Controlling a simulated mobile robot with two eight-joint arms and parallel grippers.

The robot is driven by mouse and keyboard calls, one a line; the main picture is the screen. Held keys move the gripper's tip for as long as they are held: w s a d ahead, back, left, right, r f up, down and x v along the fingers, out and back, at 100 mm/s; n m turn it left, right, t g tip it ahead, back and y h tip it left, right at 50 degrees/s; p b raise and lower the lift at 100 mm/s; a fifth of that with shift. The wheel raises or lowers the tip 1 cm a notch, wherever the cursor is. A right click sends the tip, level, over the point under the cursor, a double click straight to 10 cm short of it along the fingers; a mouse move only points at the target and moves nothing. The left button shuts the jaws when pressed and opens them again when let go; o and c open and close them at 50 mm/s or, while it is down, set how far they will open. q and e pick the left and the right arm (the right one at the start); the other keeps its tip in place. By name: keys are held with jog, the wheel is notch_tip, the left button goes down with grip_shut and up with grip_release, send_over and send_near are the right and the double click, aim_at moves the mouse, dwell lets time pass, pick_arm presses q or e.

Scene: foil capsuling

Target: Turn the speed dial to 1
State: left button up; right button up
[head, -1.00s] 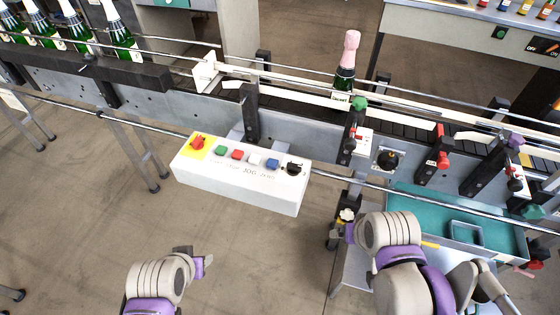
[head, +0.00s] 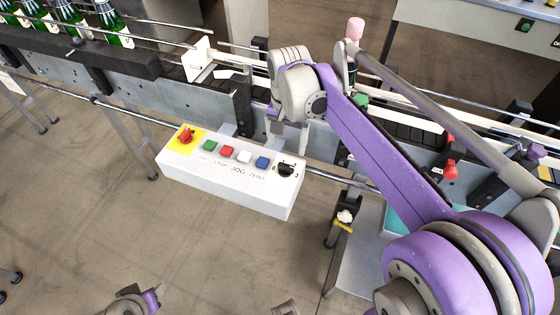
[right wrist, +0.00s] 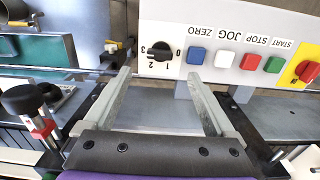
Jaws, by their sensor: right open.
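The speed dial (head: 286,170) is a black knob at the right end of the white control box (head: 225,190). In the right wrist view the dial (right wrist: 160,50) shows upside down, with printed numbers 0 to 3 around it; I cannot tell surely which number it points to. My right gripper (head: 288,132) is open and empty, just above and behind the dial in the head view. In the right wrist view its two fingers (right wrist: 159,75) point toward the dial, one on each side, not touching it. My left gripper (head: 152,298) is partly cut off at the bottom edge, its jaws unclear.
Blue (head: 262,162), white (head: 244,156), red (head: 226,152) and green (head: 209,146) buttons and a red emergency knob (head: 186,135) sit on the same box. A conveyor with rails runs behind it. A pink-topped bottle (head: 355,30) stands there, partly hidden by my right arm.

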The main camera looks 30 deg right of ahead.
aim_at(286, 165)
notch_tip(286, 165, down, 9)
jog(key=shift+f+b, duration=0.1)
jog(key=shift+b, duration=0.25)
jog(key=shift+c, duration=0.3)
jog(key=c, duration=1.3)
